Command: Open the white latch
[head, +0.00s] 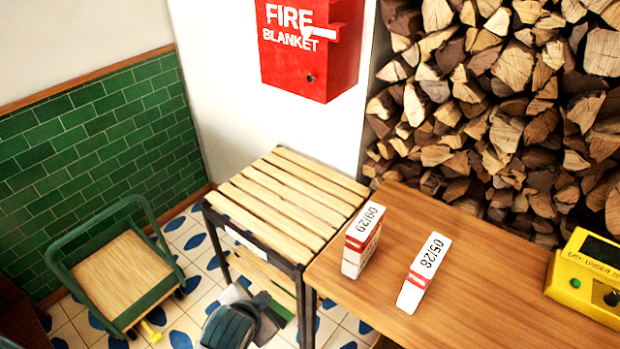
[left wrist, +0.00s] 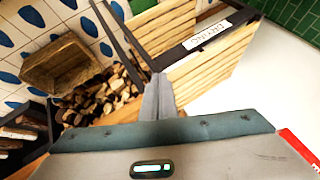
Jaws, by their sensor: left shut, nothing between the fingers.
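A red box (head: 308,55) lettered FIRE BLANKET is fixed to the white wall at the top of the head view. The white latch (head: 322,33) is a small lever across its front, near the right side, lying roughly level. My left gripper (left wrist: 158,82) is shut and empty in the left wrist view, its fingers together over the slatted rack. In the head view a dark part of my left arm (head: 232,325) shows low, well below the box and apart from the latch. My right gripper is out of view.
A slatted rack (head: 290,190) stands below the box, beside a wooden table (head: 470,290) with two date-marked cartons (head: 362,240) (head: 424,272) and a yellow meter (head: 588,282). Stacked firewood (head: 490,90) fills the right back. A green cart (head: 120,275) stands left. Space before the box is clear.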

